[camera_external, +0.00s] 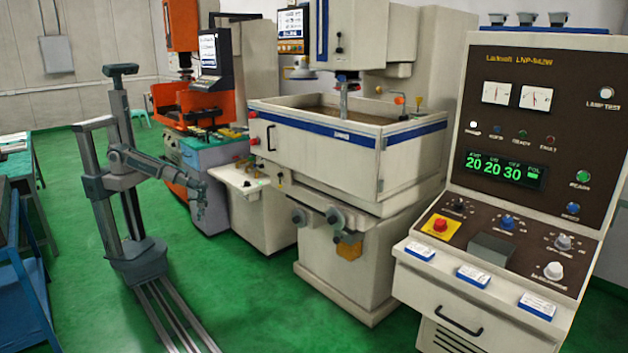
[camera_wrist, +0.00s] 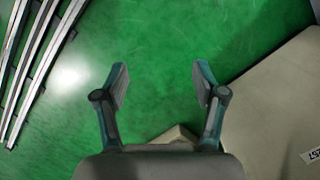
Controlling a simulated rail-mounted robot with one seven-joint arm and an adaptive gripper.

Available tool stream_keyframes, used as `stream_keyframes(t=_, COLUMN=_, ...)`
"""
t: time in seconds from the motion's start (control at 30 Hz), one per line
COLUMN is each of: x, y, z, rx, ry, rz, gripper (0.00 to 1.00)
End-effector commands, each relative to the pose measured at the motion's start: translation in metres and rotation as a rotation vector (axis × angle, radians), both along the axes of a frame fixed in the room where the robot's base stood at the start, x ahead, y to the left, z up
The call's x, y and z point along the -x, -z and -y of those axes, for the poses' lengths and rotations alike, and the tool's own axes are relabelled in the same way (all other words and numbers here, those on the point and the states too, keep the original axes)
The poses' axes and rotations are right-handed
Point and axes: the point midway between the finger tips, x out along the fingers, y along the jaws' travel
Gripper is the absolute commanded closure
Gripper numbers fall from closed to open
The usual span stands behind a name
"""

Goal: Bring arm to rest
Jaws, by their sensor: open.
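My gripper (camera_external: 199,205) hangs at the end of my arm, pointing down, in front of the machines in the external view. In the wrist view my gripper (camera_wrist: 160,85) is open. Its two fingers stand well apart with nothing between them but the green floor (camera_wrist: 158,40) below. My arm stretches to the right from my column, which stands on the floor rails (camera_external: 170,315).
A white machine with a tank (camera_external: 320,140) stands right of my arm, with an orange machine (camera_external: 185,105) behind. A control console (camera_external: 530,130) fills the right side. A blue bench (camera_external: 20,285) is at left. Floor around the rails is clear.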

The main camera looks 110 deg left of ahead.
Motion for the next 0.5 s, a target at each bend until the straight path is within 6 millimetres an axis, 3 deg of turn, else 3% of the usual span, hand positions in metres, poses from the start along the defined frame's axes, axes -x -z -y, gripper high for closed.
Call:
stream_keyframes(t=0.03, x=0.031, y=0.011, z=0.023, rx=0.009, ry=0.018, rz=-0.031, gripper=0.3)
stream_keyframes(t=0.2, x=0.11, y=0.043, z=0.078, rx=0.028, ry=0.073, rz=-0.12, gripper=0.3)
stream_keyframes(t=0.5, x=0.25, y=0.068, z=0.144, rx=0.054, ry=0.201, rz=-0.3, gripper=0.3)
